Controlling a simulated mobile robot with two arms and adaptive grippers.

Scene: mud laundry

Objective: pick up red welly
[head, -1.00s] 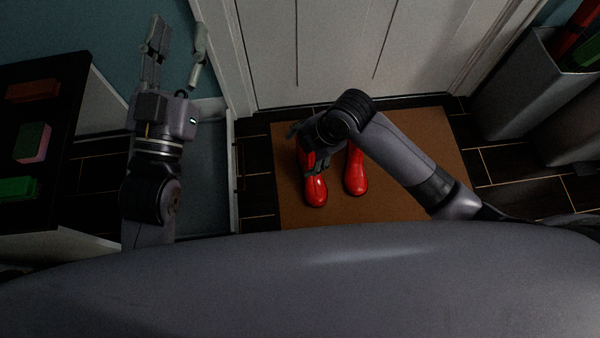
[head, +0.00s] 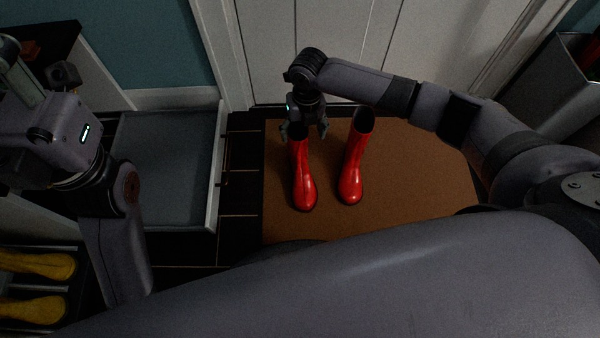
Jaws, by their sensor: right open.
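Two red wellies stand upright side by side on a brown doormat (head: 415,195) in front of a white door. My right gripper (head: 305,133) is open at the top of the left red welly (head: 302,180), with fingers at either side of its shaft; I cannot tell whether they touch it. The right red welly (head: 352,170) stands a little apart, its dark opening showing. My left gripper is largely cut off at the left edge; only its wrist and a part near the edge show, and its fingertips cannot be made out.
A grey tray (head: 168,165) lies on the floor left of the mat. Yellow boots (head: 38,265) lie on a rack at lower left. A dark-topped bench (head: 50,45) is at upper left. A grey bin (head: 550,90) stands at right. The mat's right side is clear.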

